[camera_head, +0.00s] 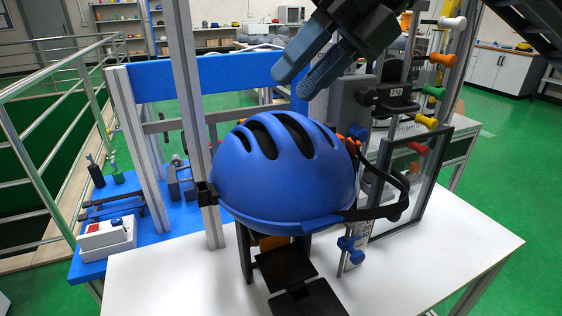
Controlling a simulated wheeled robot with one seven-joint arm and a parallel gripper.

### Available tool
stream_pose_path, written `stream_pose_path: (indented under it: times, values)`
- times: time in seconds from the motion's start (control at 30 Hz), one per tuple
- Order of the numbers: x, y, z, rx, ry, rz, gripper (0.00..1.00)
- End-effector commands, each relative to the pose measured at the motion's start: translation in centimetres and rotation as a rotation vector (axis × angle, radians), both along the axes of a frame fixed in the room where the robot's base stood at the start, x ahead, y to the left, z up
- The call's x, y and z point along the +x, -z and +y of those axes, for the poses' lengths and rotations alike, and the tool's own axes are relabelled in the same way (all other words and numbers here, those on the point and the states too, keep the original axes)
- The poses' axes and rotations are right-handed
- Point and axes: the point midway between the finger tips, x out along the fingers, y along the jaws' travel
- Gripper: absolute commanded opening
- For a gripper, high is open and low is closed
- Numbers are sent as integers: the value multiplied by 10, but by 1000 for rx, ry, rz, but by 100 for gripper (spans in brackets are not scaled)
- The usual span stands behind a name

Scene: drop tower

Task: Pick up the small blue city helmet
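A blue helmet (280,178) with dark vent slots fills the middle of the view. It is raised above a white table, with a black strap loop (385,200) hanging at its right side. Black plates (290,280) of a stand show below it; how the helmet rests is hidden. My gripper (297,82) comes in from the top right, its two blue-grey fingers pointing down and left. The fingers are apart with nothing between them. They are above the helmet's crown and appear not to touch it.
A metal upright (190,110) stands close left of the helmet. A framed clear panel (420,185) and a post with coloured knobs (433,92) stand to the right. The white table (440,260) is bare at front right. A blue bench (155,225) stands at left.

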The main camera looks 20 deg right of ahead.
Motion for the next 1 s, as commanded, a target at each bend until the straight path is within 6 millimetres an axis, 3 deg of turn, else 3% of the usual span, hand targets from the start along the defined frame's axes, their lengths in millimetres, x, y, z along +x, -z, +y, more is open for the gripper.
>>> stream_pose_path:
  times: [0.1,0.3,0.67,1.0]
  values:
    - [10,3,-34,-154,91,-6,38]
    - [17,5,-62,-270,168,-8,38]
    - [28,32,-52,-276,171,-6,38]
    - [42,68,-35,-275,171,-6,38]
